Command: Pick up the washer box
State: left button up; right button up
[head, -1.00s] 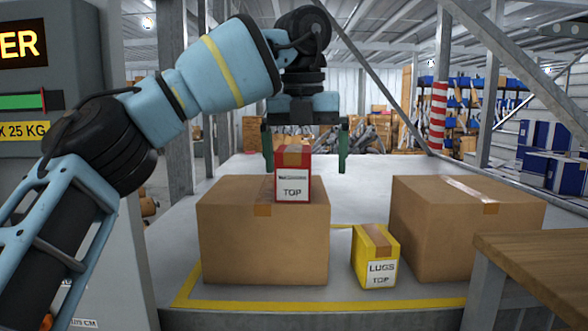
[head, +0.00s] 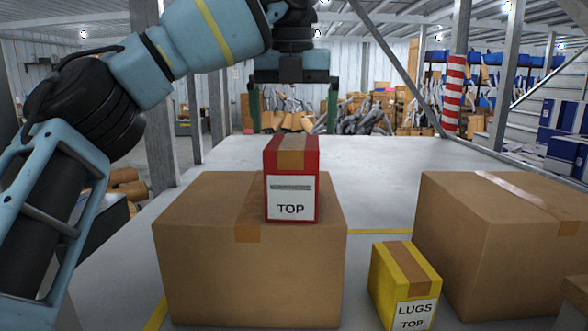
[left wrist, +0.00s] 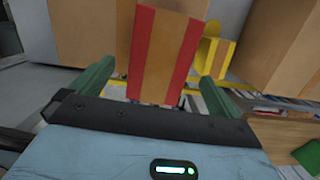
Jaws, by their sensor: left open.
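A red box (head: 292,180) with a tan tape strip and a white label reading TOP stands upright on a large brown carton (head: 200,260). The smaller print on its label is too blurred to read. My left gripper (head: 293,122) is open and points down, with its green fingers apart above and behind the red box in the head view. In the left wrist view, the red box (left wrist: 160,55) lies between the two open fingers (left wrist: 157,72), with nothing gripped. My right gripper is not in view.
A yellow LUGS box (head: 404,285) stands right of the brown carton, also seen in the left wrist view (left wrist: 213,52). Another large carton (head: 510,240) stands further right. The grey tabletop (head: 385,170) behind is clear. A striped post (head: 453,95) rises at the back right.

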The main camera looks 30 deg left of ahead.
aim_at(294, 141)
pick_arm(q)
jog(key=shift+s+d+f, duration=0.15)
jog(key=shift+f, duration=0.45)
jog(key=shift+w+a+f, duration=0.2)
jog(key=shift+w+f, duration=0.1)
jog(key=shift+f, duration=0.8)
jog(key=shift+w+a+f, duration=0.1)
jog(key=shift+w+f, duration=0.05)
jog(key=shift+f, duration=0.9)
jog(key=shift+w+a+f, duration=0.1)
jog(key=shift+w+f, duration=0.05)
jog(key=shift+f, duration=0.85)
jog(key=c, duration=1.3)
